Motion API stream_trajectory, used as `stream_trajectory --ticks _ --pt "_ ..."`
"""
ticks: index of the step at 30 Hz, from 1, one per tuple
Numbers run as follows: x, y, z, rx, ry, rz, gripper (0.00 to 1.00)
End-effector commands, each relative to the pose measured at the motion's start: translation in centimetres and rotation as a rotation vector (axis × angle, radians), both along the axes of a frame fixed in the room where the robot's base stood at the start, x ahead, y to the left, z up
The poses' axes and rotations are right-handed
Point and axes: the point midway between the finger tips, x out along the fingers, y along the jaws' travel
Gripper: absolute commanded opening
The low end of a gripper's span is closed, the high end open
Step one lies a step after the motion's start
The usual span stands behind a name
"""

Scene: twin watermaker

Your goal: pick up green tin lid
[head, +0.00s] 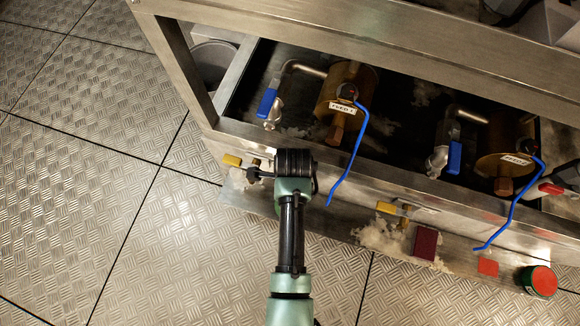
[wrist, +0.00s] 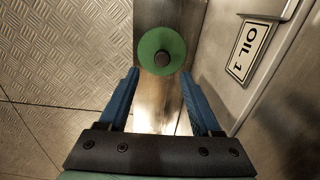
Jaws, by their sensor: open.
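The green tin lid (wrist: 161,51) shows in the wrist view as a round green disc with a dark knob at its centre. It is over a narrow metal ledge (wrist: 158,110), beside the panel. My gripper (wrist: 158,73) is open, its two blue fingers apart and nothing between them. The lid lies just past the fingertips in the picture, roughly centred between them; how far below it is I cannot tell. In the head view I cannot make out this lid or my fingertips; my arm is in front of that part of the ledge.
In the head view, a red-topped green tin (head: 540,281), a dark red block (head: 426,243) and yellow-handled valves (head: 386,208) are along the ledge. Blue hoses (head: 350,160) hang nearby. Floor at left is clear.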

Motion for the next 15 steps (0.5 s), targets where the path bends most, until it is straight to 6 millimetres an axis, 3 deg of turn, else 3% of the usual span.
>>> stream_trajectory --ticks 15 --pt "0.4 0.6 -5.0 -0.001 0.0 0.0 0.65"
